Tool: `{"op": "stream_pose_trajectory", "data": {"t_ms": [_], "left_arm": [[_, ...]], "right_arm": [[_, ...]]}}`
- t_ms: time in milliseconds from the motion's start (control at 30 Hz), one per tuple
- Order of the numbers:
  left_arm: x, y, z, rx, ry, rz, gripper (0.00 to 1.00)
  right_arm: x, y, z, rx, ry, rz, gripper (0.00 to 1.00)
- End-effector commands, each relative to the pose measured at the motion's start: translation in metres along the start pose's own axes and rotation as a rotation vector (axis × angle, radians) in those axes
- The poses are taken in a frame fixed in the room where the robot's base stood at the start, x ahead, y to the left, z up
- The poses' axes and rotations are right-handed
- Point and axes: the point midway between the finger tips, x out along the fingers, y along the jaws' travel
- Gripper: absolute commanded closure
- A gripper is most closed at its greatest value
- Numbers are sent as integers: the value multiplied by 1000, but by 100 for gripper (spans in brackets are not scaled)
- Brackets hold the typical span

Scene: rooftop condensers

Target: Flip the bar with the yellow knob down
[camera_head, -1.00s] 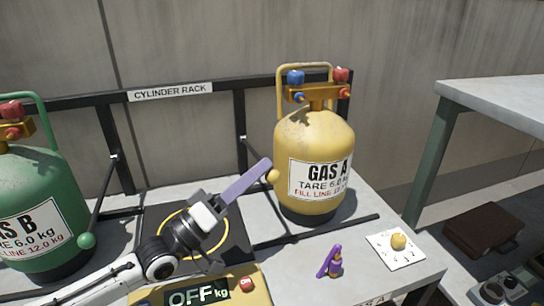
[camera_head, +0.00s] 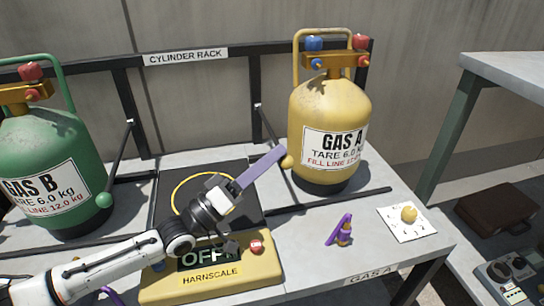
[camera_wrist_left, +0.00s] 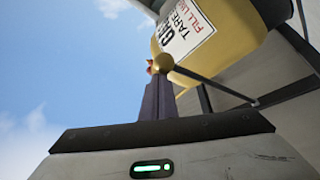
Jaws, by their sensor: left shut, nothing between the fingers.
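The yellow knob (camera_head: 287,160) is at the end of a thin dark bar in front of the left side of the yellow cylinder GAS A (camera_head: 331,110). In the left wrist view the knob (camera_wrist_left: 163,62) sits just beyond my fingertips, and the bar (camera_wrist_left: 205,80) runs from it to the right. My left gripper (camera_head: 281,150) is shut and empty, its long purple fingers reaching up and right to the knob. The tips overlap the knob in the head view; I cannot tell if they touch. Much of the bar is hidden in the head view.
A green cylinder GAS B (camera_head: 45,165) with a green knob (camera_head: 104,200) stands left. A yellow scale reading OFF (camera_head: 210,280) lies below my left wrist. A purple and yellow object (camera_head: 340,230) and a white card (camera_head: 400,228) lie right. The black rack (camera_head: 130,95) stands behind.

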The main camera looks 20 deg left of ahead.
Motion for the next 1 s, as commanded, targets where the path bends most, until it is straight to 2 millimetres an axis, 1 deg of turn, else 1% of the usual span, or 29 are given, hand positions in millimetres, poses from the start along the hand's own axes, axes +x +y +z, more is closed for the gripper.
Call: {"op": "stream_pose_trajectory", "data": {"t_ms": [167,267,300,367,500,600,733,1000], "left_arm": [[7,14,-12,1,1,2,100],[14,28,-24,1,1,2,100],[17,34,-30,1,2,3,100],[22,43,-37,0,2,2,100],[30,59,-51,0,1,2,100],[34,66,-58,0,1,2,100],[36,70,-61,-1,0,0,100],[36,70,-62,0,0,0,100]], "right_arm": [[-5,2,-4,-11,-11,14,54],[-5,6,0,-20,-43,34,54],[-2,11,7,-23,-68,48,54],[-1,16,14,-29,-97,64,54],[-5,20,18,-24,-101,87,54],[-8,22,16,-12,-79,98,54],[-9,24,16,-6,-65,105,54],[-9,24,16,-5,-62,106,54]]}}
